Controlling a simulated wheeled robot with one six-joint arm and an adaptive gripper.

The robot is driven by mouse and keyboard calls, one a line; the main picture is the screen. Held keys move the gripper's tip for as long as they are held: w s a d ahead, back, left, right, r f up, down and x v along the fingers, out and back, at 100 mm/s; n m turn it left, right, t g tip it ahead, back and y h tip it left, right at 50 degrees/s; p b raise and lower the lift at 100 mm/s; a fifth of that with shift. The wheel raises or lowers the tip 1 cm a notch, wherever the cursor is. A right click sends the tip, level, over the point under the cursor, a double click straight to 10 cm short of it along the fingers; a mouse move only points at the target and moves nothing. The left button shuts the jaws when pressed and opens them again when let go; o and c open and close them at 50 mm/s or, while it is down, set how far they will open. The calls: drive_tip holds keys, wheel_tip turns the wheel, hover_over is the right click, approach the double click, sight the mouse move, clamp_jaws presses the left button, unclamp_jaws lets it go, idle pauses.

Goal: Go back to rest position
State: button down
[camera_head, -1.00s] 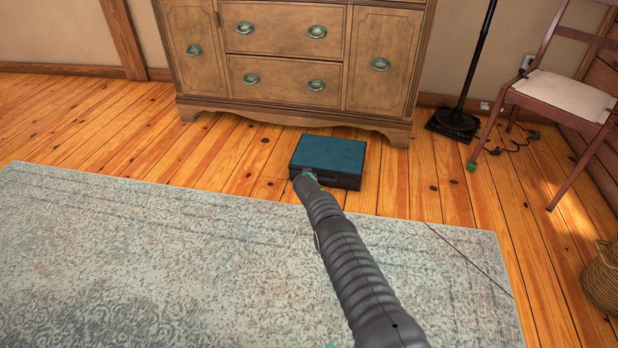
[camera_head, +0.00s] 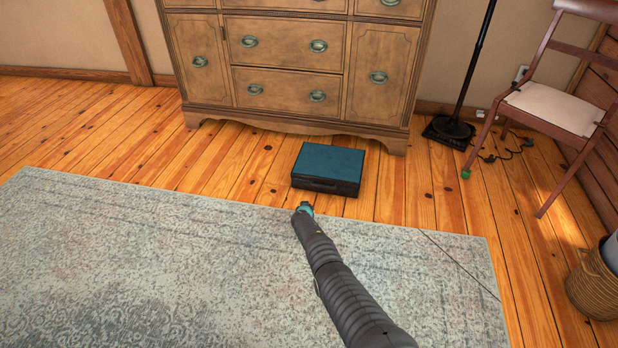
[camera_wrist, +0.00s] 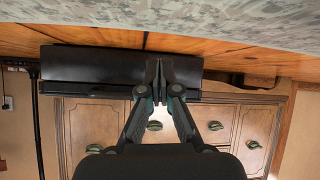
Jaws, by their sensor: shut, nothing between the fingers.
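My gripper (camera_wrist: 158,82) is shut and empty in the wrist view, its two fingertips together. In the head view my arm reaches forward over the rug, and its end shows just in front of a closed teal-topped case (camera_head: 328,166). The fingers are too small to make out there. The case lies flat on the wooden floor, its dark front side towards me. In the wrist view, which looks upside down, the dark side of the case (camera_wrist: 95,66) spans behind the fingertips; a gap shows between arm end and case in the head view.
A wooden cabinet (camera_head: 292,60) stands behind the case. A black lamp stand (camera_head: 450,129) and a chair (camera_head: 556,106) stand at the right, with a cable on the floor. A woven basket (camera_head: 594,288) is at the right edge. The rug (camera_head: 130,260) is clear.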

drive_tip(key=shift+d+r, duration=0.1)
